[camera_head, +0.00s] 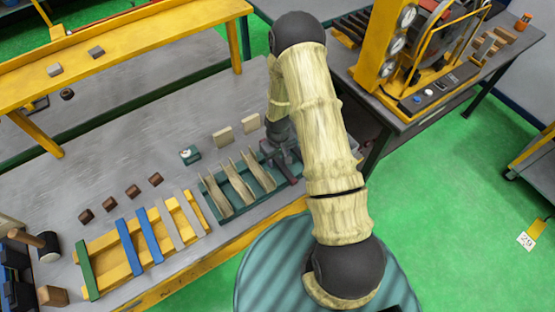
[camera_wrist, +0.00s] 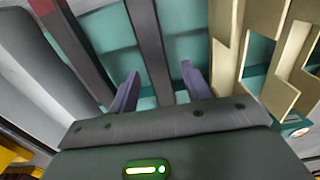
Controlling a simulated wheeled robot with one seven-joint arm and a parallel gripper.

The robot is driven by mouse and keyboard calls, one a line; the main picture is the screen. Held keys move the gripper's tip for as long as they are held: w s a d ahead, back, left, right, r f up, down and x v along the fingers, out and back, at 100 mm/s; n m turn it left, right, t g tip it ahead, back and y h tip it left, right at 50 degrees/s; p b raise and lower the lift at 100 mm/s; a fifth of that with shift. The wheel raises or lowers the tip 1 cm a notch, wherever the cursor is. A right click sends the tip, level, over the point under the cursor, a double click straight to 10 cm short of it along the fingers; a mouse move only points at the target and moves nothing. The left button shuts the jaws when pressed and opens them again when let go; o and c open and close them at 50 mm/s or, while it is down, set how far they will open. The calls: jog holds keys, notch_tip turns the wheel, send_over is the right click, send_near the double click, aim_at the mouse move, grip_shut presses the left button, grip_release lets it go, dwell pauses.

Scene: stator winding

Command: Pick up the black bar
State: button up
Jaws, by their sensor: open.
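A dark, near-black bar (camera_wrist: 148,45) runs up the middle of the wrist view over a teal tray (camera_wrist: 190,47). My gripper (camera_wrist: 156,80) is open, with one purple finger on each side of this bar. The bar's near end passes between the fingers; whether they touch it I cannot tell. A second dark bar (camera_wrist: 78,50) lies to the left, outside the fingers. In the head view my gripper (camera_head: 284,158) is at the right end of the teal tray (camera_head: 212,196); my arm hides much there, and the bar cannot be made out.
Pale notched pieces (camera_wrist: 285,60) stand close to the right of the fingers; several stand in the tray in the head view (camera_head: 235,183). A yellow rack with coloured bars (camera_head: 127,247) is to the left. Small brown blocks (camera_head: 133,191) lie behind it. A yellow machine (camera_head: 370,60) stands on another table.

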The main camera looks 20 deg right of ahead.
aim_at(278, 160)
dwell(0.4)
grip_shut()
jog(key=shift+r, duration=0.15)
notch_tip(278, 160, up, 10)
jog(key=b, duration=0.3)
dwell(0.4)
dwell(0.5)
